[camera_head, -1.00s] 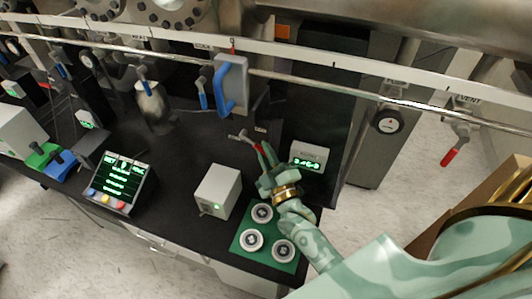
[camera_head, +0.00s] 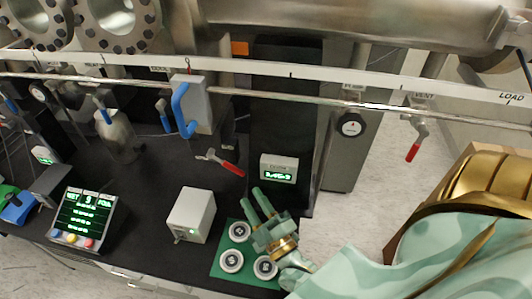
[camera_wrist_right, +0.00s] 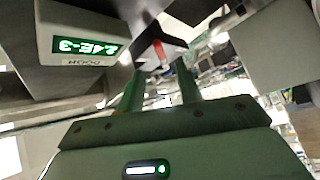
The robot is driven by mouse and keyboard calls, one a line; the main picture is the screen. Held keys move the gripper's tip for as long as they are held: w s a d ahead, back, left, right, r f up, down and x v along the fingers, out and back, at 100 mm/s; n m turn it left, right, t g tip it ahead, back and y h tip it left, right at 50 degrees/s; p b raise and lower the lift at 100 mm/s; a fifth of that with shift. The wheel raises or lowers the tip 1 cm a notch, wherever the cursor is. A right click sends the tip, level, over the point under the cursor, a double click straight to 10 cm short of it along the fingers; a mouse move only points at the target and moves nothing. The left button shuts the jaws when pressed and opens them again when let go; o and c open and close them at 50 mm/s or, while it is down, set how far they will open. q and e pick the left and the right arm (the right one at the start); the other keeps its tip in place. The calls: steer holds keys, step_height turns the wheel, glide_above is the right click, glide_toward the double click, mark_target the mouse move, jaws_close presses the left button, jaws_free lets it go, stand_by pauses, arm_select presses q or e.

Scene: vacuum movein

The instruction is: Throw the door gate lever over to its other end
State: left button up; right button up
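A small lever with a red handle (camera_head: 232,168) stands on the black bench in the head view. It is likely the door gate lever; no label on it can be read. Its red end points right and toward me. It also shows beyond the fingers in the right wrist view (camera_wrist_right: 160,52). My right gripper (camera_head: 253,197) is open and empty, below and right of the lever and apart from it. Its two fingers (camera_wrist_right: 158,92) stand apart in the wrist view. My left gripper is not in view.
A display box (camera_head: 279,168) stands right of the lever. A pale box (camera_head: 191,214) and a green mat (camera_head: 222,263) with round knobs lie nearer. A grey box with a blue handle (camera_head: 181,108) stands behind. A metal rail (camera_head: 300,98) crosses above the bench.

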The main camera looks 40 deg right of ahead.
steer(key=v, duration=0.6)
steer(key=shift+b, duration=0.3)
steer(key=shift+s, duration=0.15)
steer(key=shift+c, duration=0.3)
